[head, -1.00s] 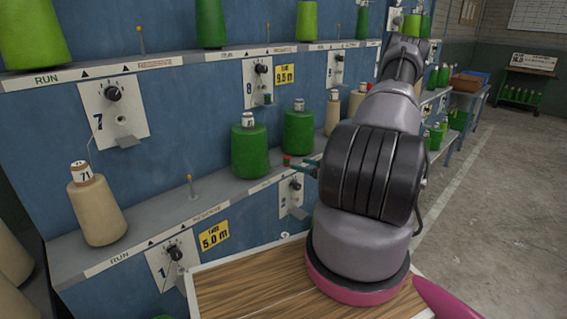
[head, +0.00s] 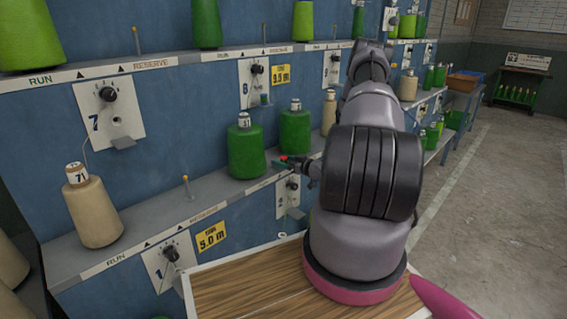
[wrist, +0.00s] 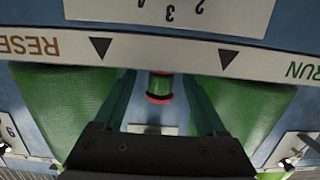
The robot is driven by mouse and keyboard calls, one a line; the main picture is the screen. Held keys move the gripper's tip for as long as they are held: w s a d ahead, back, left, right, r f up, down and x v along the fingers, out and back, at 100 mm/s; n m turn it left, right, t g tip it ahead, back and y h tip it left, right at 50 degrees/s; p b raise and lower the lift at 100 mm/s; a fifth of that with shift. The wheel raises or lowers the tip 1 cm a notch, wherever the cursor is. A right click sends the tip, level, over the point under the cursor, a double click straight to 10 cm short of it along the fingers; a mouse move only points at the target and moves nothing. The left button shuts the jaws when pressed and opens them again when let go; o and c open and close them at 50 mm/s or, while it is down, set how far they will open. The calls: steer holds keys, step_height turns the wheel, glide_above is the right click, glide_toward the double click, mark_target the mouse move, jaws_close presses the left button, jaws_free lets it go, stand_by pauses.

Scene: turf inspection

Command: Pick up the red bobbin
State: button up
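The red bobbin is small, with red ends and a green middle. In the wrist view the bobbin (wrist: 160,87) lies at the shelf edge, between the tips of my two fingers, with a gap on either side. In the head view only a red bit of the bobbin (head: 284,158) shows, at the lower shelf's front edge. My gripper (head: 283,163) reaches it from the right, its teal fingers partly hidden. In the wrist view my gripper (wrist: 160,85) is open, and I see no finger touching the bobbin.
Two large green cones (head: 246,152) (head: 295,132) stand on the lower shelf close behind my gripper. The shelf's white label strip (wrist: 160,48) runs across the wrist view. A beige cone (head: 93,212) stands at the left. A wooden tabletop (head: 235,292) lies below my arm. Free floor is at the right.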

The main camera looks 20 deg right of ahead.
jaws_close()
steer(key=shift+r, duration=0.1)
